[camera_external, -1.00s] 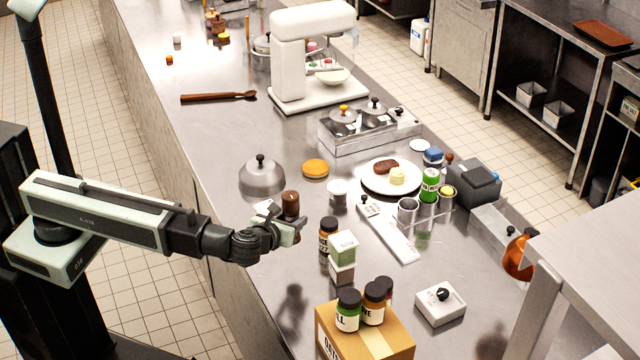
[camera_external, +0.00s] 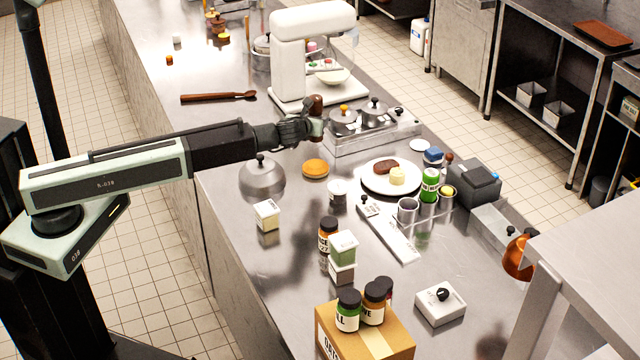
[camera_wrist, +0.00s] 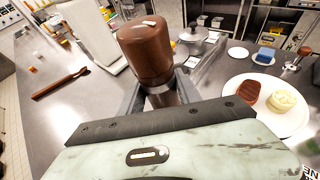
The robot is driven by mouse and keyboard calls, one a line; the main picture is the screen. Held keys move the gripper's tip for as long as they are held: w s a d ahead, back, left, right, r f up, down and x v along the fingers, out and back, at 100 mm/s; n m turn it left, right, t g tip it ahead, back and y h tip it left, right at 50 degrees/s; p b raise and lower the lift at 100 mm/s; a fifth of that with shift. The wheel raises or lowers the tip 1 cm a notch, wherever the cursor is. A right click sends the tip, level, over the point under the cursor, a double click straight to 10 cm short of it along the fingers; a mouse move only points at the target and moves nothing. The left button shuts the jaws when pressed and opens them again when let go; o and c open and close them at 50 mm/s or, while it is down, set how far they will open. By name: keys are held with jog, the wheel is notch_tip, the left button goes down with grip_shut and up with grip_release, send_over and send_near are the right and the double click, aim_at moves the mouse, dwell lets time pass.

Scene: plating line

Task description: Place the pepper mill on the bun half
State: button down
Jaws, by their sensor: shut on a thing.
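The pepper mill (camera_external: 316,104), dark brown with a rounded top, is held upright in my gripper (camera_external: 314,130). In the wrist view the mill (camera_wrist: 147,52) stands between the two dark jaws (camera_wrist: 160,98), which are shut around its lower part. The bun half (camera_external: 315,168), a flat golden-orange disc, lies on the steel counter. In the outside view my gripper and the mill appear above it, beyond its far side, near the white mixer; their exact height is hard to tell. The bun half does not show in the wrist view.
A steel dome (camera_external: 262,178) stands left of the bun half, and a small tin (camera_external: 337,193) stands in front. A plate (camera_external: 375,187) with food is at right. The white mixer (camera_external: 290,60) and a steel tray with lidded pots (camera_external: 365,138) are close to my gripper.

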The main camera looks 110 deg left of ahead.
jog(key=shift+s+a, duration=0.1)
jog(key=shift+a, duration=0.1)
jog(key=b, duration=1.1)
send_over(316, 164)
notch_tip(316, 164, down, 10)
jog(key=shift+f, duration=0.25)
jog(key=shift+r+p, duration=0.25)
jog(key=shift+p, duration=0.2)
jog(key=shift+f, duration=0.1)
jog(key=c, duration=1.3)
grip_release()
jog(key=shift+f, duration=0.1)
jog(key=o, duration=0.5)
jog(key=shift+c, duration=0.2)
